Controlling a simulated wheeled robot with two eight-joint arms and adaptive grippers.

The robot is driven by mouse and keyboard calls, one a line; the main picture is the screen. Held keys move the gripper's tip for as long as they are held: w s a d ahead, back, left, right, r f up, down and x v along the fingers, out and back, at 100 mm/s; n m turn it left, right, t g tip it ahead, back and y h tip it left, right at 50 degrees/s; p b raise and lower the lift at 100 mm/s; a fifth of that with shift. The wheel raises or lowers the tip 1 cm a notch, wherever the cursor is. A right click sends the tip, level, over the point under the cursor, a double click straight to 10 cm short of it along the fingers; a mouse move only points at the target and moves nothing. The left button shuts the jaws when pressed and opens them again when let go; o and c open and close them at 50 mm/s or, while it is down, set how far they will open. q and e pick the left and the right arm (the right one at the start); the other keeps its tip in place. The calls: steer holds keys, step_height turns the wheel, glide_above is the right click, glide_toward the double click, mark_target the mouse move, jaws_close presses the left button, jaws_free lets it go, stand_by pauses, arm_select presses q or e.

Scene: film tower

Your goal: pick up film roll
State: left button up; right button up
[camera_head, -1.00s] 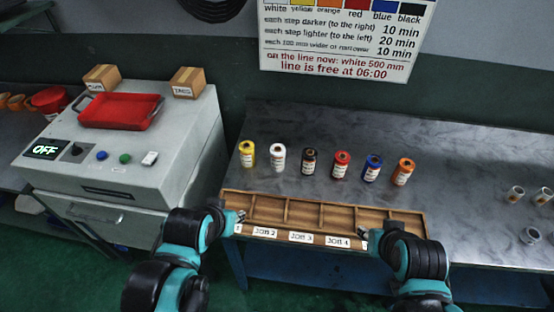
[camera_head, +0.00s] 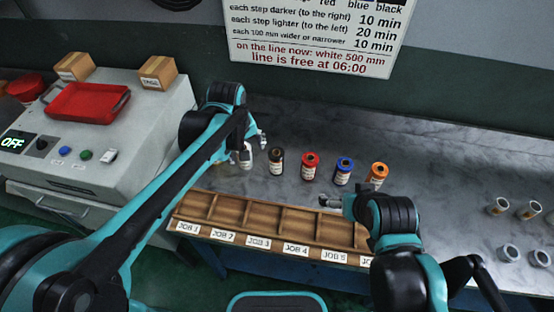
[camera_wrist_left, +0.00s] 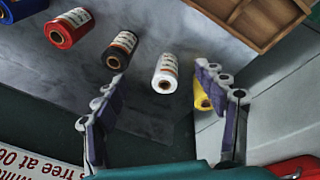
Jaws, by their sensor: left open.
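Film rolls stand in a row on the grey table: black (camera_head: 276,161), red (camera_head: 310,167), blue (camera_head: 342,171) and orange (camera_head: 376,175). The white roll (camera_wrist_left: 165,73) shows in the left wrist view between the spread fingers of my left gripper (camera_wrist_left: 158,84), with no visible contact. The yellow roll (camera_wrist_left: 202,100) is partly hidden behind one finger there. In the head view my left gripper (camera_head: 252,147) is at the row's left end, and the arm covers much of that end. My right gripper (camera_head: 330,201) is over the tray's right part; its finger gap is unclear.
A wooden tray (camera_head: 262,243) with empty compartments and job labels lies at the table's front edge. Several small pale cups (camera_head: 529,210) stand at the right. A machine with a red tray (camera_head: 88,101) is at the left. The table behind the rolls is clear.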

mark_target(277, 152)
arm_select(q)
steer(key=w+d+f+n+g, duration=0.1)
steer(key=w+d+f, duration=0.1)
steer(key=d+f, duration=0.1)
steer(key=w+d+f+n+g, duration=0.1)
steer(key=w+d+f, duration=0.1)
steer(key=w+f, duration=0.1)
steer(key=w+d+f+n, duration=0.1)
steer(key=w+d+f, duration=0.2)
steer(key=shift+d+f+n+g+p, duration=0.35)
steer(key=shift+n+g+p, duration=0.05)
step_height(277, 152, down, 3)
steer(key=shift+d+r+b, duration=0.1)
steer(key=shift+b, duration=0.35)
step_height(277, 152, down, 6)
steer(key=shift+r+b, duration=0.25)
steer(key=shift+b, duration=1)
steer(key=shift+r, duration=0.1)
steer(key=c, duration=1.4)
